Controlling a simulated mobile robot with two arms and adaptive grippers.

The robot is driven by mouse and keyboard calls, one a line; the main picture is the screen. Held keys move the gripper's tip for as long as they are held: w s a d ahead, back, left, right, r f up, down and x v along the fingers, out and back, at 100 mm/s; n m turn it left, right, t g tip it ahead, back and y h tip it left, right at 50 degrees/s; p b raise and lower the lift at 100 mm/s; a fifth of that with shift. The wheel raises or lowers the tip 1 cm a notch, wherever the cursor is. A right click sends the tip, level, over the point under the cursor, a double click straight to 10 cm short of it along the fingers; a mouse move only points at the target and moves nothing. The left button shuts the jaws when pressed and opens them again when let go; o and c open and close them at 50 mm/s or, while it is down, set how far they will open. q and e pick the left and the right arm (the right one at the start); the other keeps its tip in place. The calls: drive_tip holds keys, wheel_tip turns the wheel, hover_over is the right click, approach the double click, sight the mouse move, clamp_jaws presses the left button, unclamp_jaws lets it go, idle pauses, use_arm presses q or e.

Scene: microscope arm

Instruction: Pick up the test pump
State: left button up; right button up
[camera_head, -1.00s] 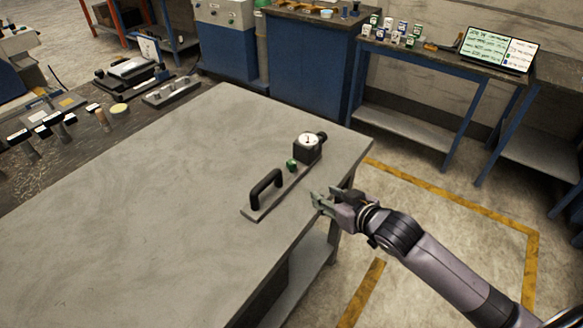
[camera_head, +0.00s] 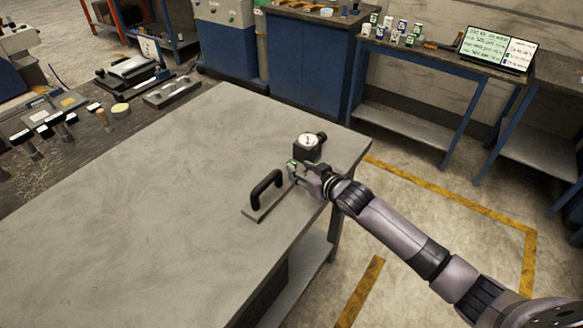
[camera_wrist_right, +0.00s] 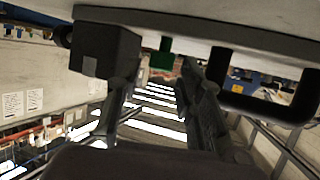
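The test pump lies on the grey table near its right edge. It has a flat base plate (camera_head: 258,212), a black arched handle (camera_head: 265,188), a green knob (camera_head: 291,163) and a black block with a round white gauge (camera_head: 306,148). My right gripper (camera_head: 297,172) is at the pump's middle, between handle and gauge block, partly covering the plate. In the right wrist view, the two fingers (camera_wrist_right: 163,88) are apart, with the green knob (camera_wrist_right: 162,56) seen between them, the gauge block (camera_wrist_right: 105,52) left and the handle (camera_wrist_right: 268,100) right. Contact with the knob cannot be told. My left gripper is not in view.
The grey table top (camera_head: 150,190) is clear left of the pump. A dark bench (camera_head: 60,165) with tools and metal fixtures stands at the left. A blue cabinet (camera_head: 310,70) and a shelf table with a screen (camera_head: 498,48) stand at the back.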

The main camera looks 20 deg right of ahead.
sight(294, 164)
drive_tip(key=shift+w+a, duration=0.2)
drive_tip(key=shift+w, duration=0.25)
drive_tip(key=shift+p+x, duration=0.5)
drive_tip(key=shift+x, duration=1.7)
drive_tip(key=shift+a, duration=0.1)
drive_tip(key=shift+c, duration=0.5)
clamp_jaws()
drive_tip(key=shift+r, duration=0.2)
